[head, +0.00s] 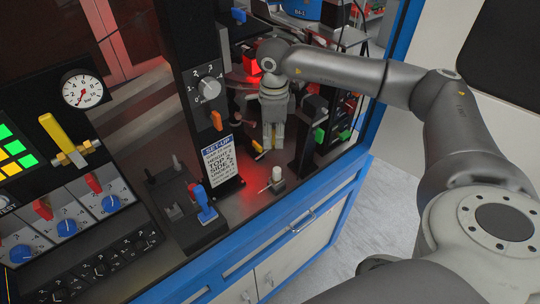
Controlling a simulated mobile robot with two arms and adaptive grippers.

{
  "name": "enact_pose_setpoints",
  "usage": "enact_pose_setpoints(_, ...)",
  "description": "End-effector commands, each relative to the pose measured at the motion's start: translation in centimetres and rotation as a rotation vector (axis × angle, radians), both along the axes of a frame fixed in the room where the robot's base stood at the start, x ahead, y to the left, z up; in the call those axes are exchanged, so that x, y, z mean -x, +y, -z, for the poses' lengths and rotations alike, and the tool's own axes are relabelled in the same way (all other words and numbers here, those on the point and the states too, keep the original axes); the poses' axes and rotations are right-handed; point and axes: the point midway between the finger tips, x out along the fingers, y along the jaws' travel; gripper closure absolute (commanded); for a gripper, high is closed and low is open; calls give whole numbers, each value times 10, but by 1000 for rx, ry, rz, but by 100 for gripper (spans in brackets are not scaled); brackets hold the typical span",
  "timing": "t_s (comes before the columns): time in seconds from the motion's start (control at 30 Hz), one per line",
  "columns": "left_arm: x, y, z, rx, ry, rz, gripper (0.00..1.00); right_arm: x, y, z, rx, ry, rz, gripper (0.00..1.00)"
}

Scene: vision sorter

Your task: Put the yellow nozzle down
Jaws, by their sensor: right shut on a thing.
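My right arm comes in from the right, and its gripper (267,143) points down over the dark worktop, behind the front edge of the bench. It is shut on the yellow nozzle (258,148), of which only a small yellow bit shows by the fingertips. The rest of the nozzle is hidden by the fingers or too small to make out. I cannot tell whether it touches the surface below. My left gripper is not in view.
A small pale fitting (277,178) stands on the worktop in front of the gripper. A black post with a dial (207,86) and a set-up sign (219,160) is to the left. Green-buttoned dark blocks (319,135) are close on the right.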

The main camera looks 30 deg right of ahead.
Motion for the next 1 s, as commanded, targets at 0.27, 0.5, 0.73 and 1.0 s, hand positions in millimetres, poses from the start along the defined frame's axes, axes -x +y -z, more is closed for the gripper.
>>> enact_pose_setpoints(0.27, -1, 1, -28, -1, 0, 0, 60, -7, 1, 52, 1, 5, -1, 100)
enact_pose_setpoints(0.5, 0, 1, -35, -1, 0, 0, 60, -8, 1, 81, 0, 1, 0, 100)
enact_pose_setpoints(0.73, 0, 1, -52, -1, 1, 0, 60, -10, 1, 106, 0, 0, -1, 100)
enact_pose_setpoints(1.0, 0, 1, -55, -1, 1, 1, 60, -12, 1, 116, 0, 0, 0, 100)
